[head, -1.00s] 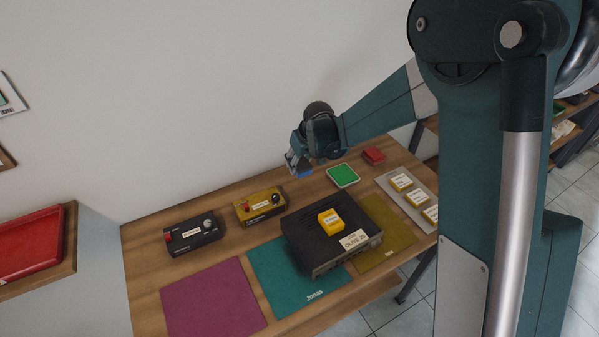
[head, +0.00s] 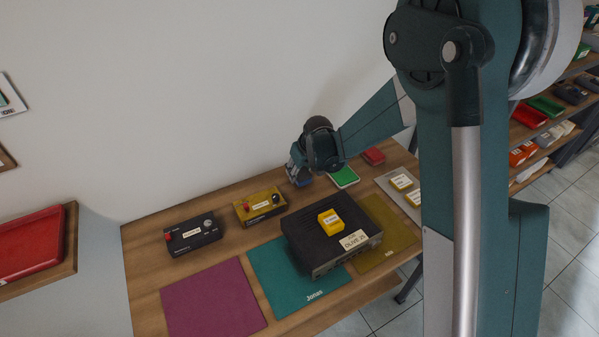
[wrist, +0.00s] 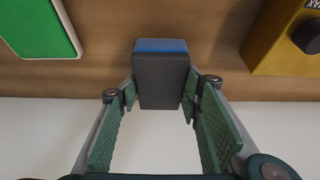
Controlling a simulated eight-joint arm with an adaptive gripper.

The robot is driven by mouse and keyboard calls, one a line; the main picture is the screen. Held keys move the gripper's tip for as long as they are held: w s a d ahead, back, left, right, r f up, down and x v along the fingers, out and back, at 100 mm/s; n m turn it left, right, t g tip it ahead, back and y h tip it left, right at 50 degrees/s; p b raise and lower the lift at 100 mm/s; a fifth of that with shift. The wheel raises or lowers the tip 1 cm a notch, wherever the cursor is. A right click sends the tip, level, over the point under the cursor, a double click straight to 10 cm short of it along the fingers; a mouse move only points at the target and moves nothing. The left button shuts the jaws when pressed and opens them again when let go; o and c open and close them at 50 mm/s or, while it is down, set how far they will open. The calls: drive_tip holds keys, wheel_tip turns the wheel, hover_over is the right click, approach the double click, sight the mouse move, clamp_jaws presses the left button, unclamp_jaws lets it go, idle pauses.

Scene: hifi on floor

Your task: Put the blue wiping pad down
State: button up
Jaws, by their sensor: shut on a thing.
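My gripper (wrist: 163,100) is shut on the blue wiping pad (wrist: 161,45), which shows in the wrist view as a dark grey block with a blue face at its far end. In the head view the pad (head: 303,183) is a small blue patch beneath my gripper (head: 299,176), low over the back of the wooden table (head: 233,227). It is between the yellow device and the green pad. I cannot tell whether the blue face touches the table.
A green pad (head: 344,177) and a red block (head: 373,156) lie to the right. A yellow device (head: 260,205) and a black device (head: 192,236) stand to the left. A black hi-fi unit (head: 300,240) with a yellow block (head: 331,222) on top stands in front. The wall is close behind.

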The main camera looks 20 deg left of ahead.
drive_tip(key=shift+f+b, duration=0.65)
drive_tip(key=shift+f, duration=0.05)
drive_tip(key=o, duration=0.9)
drive_tip(key=shift+r, duration=0.15)
drive_tip(key=shift+r+p, duration=0.55)
drive_tip(key=shift+p, duration=0.2)
drive_tip(key=v, duration=1.1)
drive_tip(key=shift+r+b, duration=0.3)
drive_tip(key=shift+r, duration=0.1)
drive_tip(key=shift+s, duration=0.1)
